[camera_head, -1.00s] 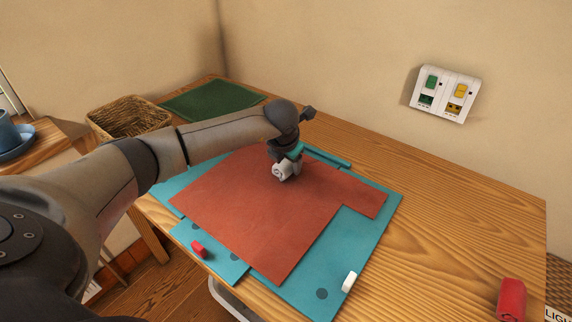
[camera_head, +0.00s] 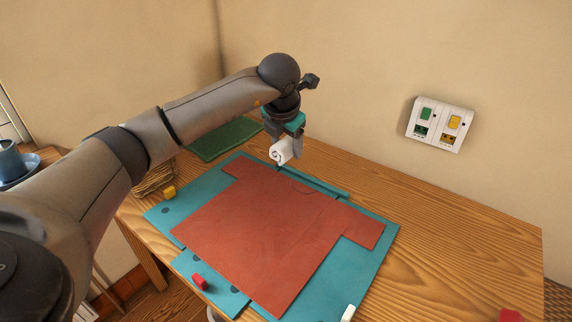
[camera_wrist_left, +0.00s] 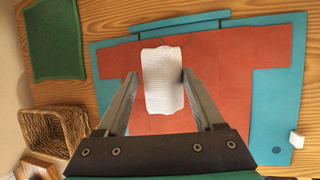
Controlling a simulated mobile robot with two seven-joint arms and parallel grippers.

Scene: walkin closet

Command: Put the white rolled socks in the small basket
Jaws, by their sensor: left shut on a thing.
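The white rolled socks (camera_head: 279,151) are held in my left gripper (camera_head: 286,154), which is shut on them above the far part of the red shirt-shaped cloth. In the left wrist view the socks (camera_wrist_left: 162,80) sit between the two fingers. The small wicker basket (camera_head: 154,183) is left of the gripper in the head view, mostly hidden behind my left arm. In the left wrist view its rim and woven wall (camera_wrist_left: 75,125) show at the lower left, apart from the socks. My right gripper is in neither view.
The red cloth (camera_head: 260,225) lies on a teal board (camera_head: 370,255) on the wooden table. A green mat (camera_head: 225,140) lies at the back left. Small yellow (camera_head: 169,191), red (camera_head: 200,282) and white (camera_head: 348,312) pieces lie around the board. The table's right side is largely bare.

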